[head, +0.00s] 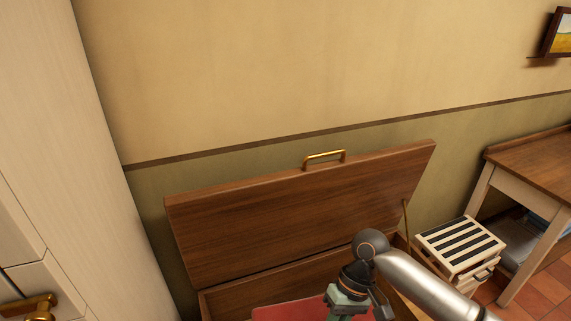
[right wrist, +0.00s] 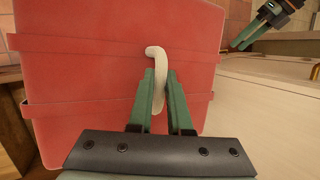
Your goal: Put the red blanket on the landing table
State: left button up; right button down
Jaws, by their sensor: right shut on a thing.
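The red blanket (right wrist: 110,65) fills much of the right wrist view as a thick folded block with raised straps and a cream loop (right wrist: 157,75). My right gripper (right wrist: 158,95) has its green fingers closed on that loop. In the head view part of the red blanket (head: 288,311) shows low in the open chest, with my right gripper (head: 347,300) over it. My left gripper (right wrist: 245,38) shows only partly at the top right of the right wrist view; its jaws are not clear. A wooden-topped table (head: 535,165) with pale legs stands at the right, probably the landing table.
The wooden chest's lid (head: 300,215) stands open against the wall, with a brass handle (head: 324,158) on its edge. A pale slatted box (head: 460,245) stands between chest and table. A tall pale wardrobe (head: 60,150) is at the left. The visible tabletop is bare.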

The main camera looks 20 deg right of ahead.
aim_at(550, 170)
jog(key=k+l, duration=0.15)
jog(key=l, duration=0.2)
jog(key=k+l, duration=0.1)
jog(key=l, duration=0.2)
jog(key=k+l, duration=0.15)
jog(key=l, duration=0.2)
jog(key=k+l, duration=0.1)
jog(key=l, duration=4.45)
